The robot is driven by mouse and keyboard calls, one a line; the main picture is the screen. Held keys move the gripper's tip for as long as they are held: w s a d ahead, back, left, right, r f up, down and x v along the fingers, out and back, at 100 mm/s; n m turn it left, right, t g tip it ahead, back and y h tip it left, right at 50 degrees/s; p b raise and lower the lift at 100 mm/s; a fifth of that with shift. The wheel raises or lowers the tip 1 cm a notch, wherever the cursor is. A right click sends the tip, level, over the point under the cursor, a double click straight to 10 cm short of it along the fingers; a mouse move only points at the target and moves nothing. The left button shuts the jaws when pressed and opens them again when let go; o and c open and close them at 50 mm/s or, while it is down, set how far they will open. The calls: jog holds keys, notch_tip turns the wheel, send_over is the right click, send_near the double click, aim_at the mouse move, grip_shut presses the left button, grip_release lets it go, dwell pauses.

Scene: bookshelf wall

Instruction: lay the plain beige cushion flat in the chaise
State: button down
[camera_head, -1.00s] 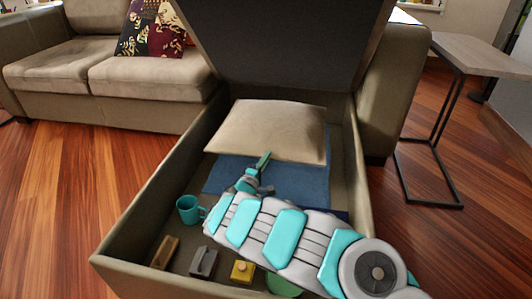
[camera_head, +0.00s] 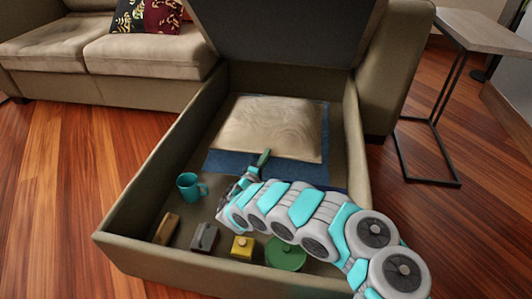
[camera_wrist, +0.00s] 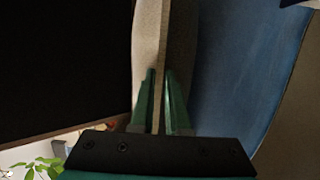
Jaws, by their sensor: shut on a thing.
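The plain beige cushion (camera_head: 268,126) lies inside the open chaise (camera_head: 128,203), toward its back end, over a blue cloth (camera_head: 225,163). It looks flat or nearly so in the head view. My gripper (camera_head: 264,157) is at the cushion's near edge. In the wrist view my gripper (camera_wrist: 160,100) has its two green fingers closed on either side of the cushion's pale edge (camera_wrist: 150,45). The blue cloth (camera_wrist: 245,75) shows to the right there. The cushion's underside is hidden.
In the chaise's near part are a teal mug (camera_head: 190,186), a brown block (camera_head: 167,228), a grey block (camera_head: 204,237), a yellow block (camera_head: 243,246) and a green round lid (camera_head: 285,254). The raised chaise lid (camera_head: 285,32) stands behind. A side table (camera_head: 480,28) is at right.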

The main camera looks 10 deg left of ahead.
jog(key=shift+f, duration=0.15)
jog(key=c, duration=0.8)
grip_release()
jog(key=shift+p+v, duration=0.95)
jog(key=shift+v, duration=2.95)
